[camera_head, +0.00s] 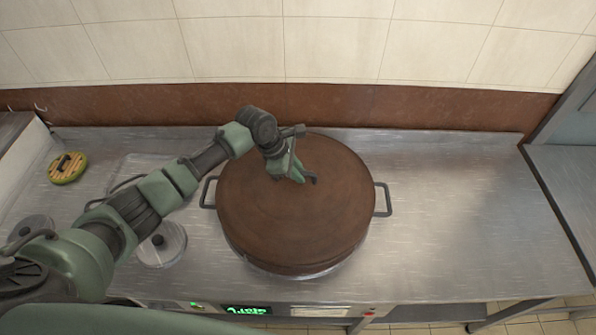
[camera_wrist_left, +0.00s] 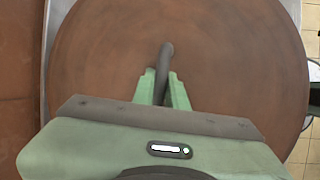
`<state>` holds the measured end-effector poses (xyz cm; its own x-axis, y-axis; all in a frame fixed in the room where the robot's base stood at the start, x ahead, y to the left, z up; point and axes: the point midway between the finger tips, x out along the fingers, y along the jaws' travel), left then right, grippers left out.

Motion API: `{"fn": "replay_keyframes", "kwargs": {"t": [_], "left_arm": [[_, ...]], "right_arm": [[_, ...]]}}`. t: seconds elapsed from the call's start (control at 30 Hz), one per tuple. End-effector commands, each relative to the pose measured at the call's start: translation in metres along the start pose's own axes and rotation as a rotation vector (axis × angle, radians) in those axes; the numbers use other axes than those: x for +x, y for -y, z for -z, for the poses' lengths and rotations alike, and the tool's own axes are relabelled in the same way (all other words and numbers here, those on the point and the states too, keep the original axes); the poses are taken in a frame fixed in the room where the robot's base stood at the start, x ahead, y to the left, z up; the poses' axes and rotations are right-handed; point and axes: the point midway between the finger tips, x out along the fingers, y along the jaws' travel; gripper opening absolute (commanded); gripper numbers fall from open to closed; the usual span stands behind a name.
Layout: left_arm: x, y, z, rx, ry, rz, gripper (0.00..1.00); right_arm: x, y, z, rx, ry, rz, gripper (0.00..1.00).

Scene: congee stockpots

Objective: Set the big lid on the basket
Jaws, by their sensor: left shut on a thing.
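The big lid (camera_head: 250,215) is a broad brown disc over a round vessel with two grey side handles (camera_head: 383,200). It covers nearly all of the vessel, and only a pale metal edge shows below its front. I cannot tell whether the lid rests on it or hangs slightly above. The basket is not clearly visible apart from this. My left gripper (camera_head: 300,177) is over the lid's middle, shut on its dark bar handle. In the left wrist view, the fingers (camera_wrist_left: 163,88) close on the handle (camera_wrist_left: 166,54), with the lid (camera_wrist_left: 235,60) filling the background. My right gripper is not in view.
A clear lid (camera_head: 162,245) lies left of the vessel, near my left arm. The steel counter (camera_head: 455,220) is clear on the right. A tiled wall (camera_head: 330,45) stands behind.

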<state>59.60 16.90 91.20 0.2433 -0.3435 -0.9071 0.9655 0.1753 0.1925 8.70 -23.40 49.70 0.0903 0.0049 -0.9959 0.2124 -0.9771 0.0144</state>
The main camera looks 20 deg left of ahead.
Motion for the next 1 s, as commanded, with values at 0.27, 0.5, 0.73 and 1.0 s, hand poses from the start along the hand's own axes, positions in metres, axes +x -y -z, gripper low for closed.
{"fn": "replay_keyframes", "kwargs": {"t": [0.27,0.5,0.73,1.0], "left_arm": [[0.003,-0.001,0.001,0.000,0.003,-0.004,0.00],[0.007,0.000,0.002,0.001,0.003,-0.004,0.00],[0.008,0.001,0.003,0.001,0.002,-0.002,0.23],[0.002,0.002,0.003,-0.001,-0.001,0.002,0.23]], "right_arm": [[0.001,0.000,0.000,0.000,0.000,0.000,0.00],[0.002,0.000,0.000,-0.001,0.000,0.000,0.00],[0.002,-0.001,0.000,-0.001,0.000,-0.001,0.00],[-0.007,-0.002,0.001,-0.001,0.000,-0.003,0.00]]}}
